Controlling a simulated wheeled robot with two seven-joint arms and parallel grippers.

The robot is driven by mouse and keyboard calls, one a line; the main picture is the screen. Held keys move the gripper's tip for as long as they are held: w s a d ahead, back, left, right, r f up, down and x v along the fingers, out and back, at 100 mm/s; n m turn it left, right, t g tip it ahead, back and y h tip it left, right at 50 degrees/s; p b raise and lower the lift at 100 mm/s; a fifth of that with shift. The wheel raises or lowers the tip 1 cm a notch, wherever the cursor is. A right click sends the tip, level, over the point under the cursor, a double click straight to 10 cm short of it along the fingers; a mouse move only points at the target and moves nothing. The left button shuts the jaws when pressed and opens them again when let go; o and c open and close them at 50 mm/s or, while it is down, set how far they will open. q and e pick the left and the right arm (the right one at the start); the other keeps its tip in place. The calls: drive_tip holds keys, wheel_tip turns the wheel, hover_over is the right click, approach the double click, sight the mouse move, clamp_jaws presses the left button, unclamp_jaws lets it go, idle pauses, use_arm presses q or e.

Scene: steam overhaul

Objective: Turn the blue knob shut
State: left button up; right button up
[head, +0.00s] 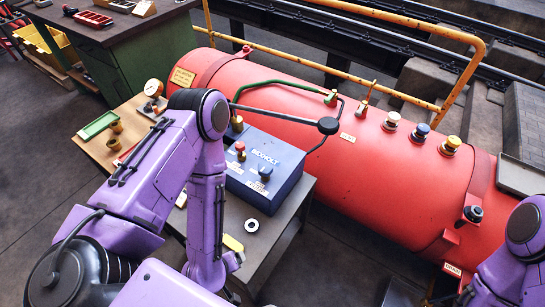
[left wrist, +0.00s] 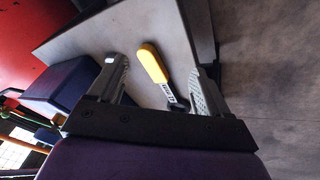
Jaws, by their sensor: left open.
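A blue knob (head: 421,131) stands on a brass-coloured base on top of the red boiler (head: 345,150). It sits between a red-and-white knob (head: 391,121) and a yellow-topped knob (head: 450,146). I cannot tell how far it is turned. My left gripper (left wrist: 157,70) is open, well away from the blue knob, low over the grey table. A yellow-handled tool (left wrist: 152,62) shows between its fingers; the tool seems to lie on the table. The left fingers are mostly hidden in the head view. My right arm enters at lower right in the head view; its gripper is not visible.
A blue box (head: 285,190) with a red knob and a dark blue knob stands on the table (head: 232,212), near a pale ring (head: 252,225). A yellow rail (head: 465,75) runs behind the boiler. A black ball-ended bar (head: 327,126) reaches in front of it.

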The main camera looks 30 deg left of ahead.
use_arm(q)
drive_tip(key=w+d+f+n+t+b, duration=0.1)
drive_tip(key=d, duration=0.1)
drive_tip(key=w+d+f+n+h+b, duration=0.1)
drive_tip(key=w+d+n, duration=0.1)
drive_tip(key=w+d+f+n+t+h+b, duration=0.1)
drive_tip(key=d+f+n+b, duration=0.1)
drive_tip(key=shift+w+d+t, duration=0.15)
drive_tip(key=shift+d+t, duration=0.1)
drive_tip(key=shift+t, duration=0.05)
drive_tip(key=w+d+r+n+t+b, duration=0.2)
drive_tip(key=w+d+n+t+b, duration=0.1)
drive_tip(key=w+n+b, duration=0.15)
drive_tip(key=n+t+y+b, duration=0.7)
drive_tip(key=n, duration=1.3)
approach(266, 162)
drive_tip(key=x, duration=0.4)
drive_tip(key=p+x, duration=0.1)
drive_tip(key=x, duration=0.4)
drive_tip(key=shift+a+f, duration=0.1)
drive_tip(key=shift+f, duration=0.15)
drive_tip(key=shift+w+a, duration=0.1)
drive_tip(key=shift+w, duration=0.3)
drive_tip(key=c, duration=1)
use_arm(e)
wheel_tip(266, 162, down, 17)
drive_tip(key=shift+s, duration=0.35)
